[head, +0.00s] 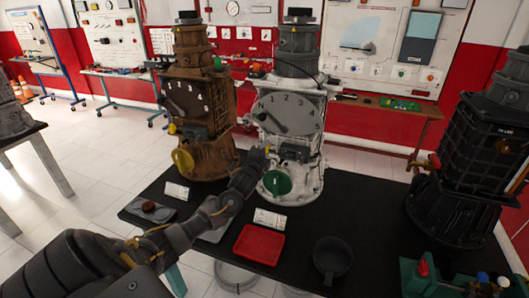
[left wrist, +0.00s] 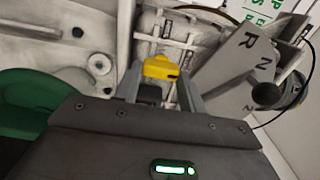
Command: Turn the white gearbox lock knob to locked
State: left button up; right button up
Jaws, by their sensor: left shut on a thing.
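The white gearbox (head: 312,165) stands upright on the black table, with a grey numbered dial plate (head: 290,108) and a large green disc (head: 277,182) on its front. My left gripper (head: 260,160) reaches to its front, between the dial and the disc. In the left wrist view, my left gripper (left wrist: 161,85) is shut on a small yellow knob (left wrist: 161,68), with one finger on each side. The green disc (left wrist: 35,105) is at the left there, and the dial plate with its pointer (left wrist: 235,70) at the right. The knob's lock marking cannot be read. My right gripper does not show.
A brown gearbox (head: 203,150) stands close on the left, and a black gearbox (head: 480,150) on the right. A red tray (head: 259,244), a dark round pan (head: 332,258) and a white label card (head: 271,219) lie in front. Bare black table (head: 375,220) lies between the white and black gearboxes.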

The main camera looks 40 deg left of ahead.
pick_arm(q)
jog(key=o, duration=1)
jog(key=b+v, duration=0.2)
jog(key=v, duration=0.8)
jog(key=shift+s+d, duration=0.2)
jog(key=shift+s, duration=0.15)
jog(key=shift+f, duration=0.1)
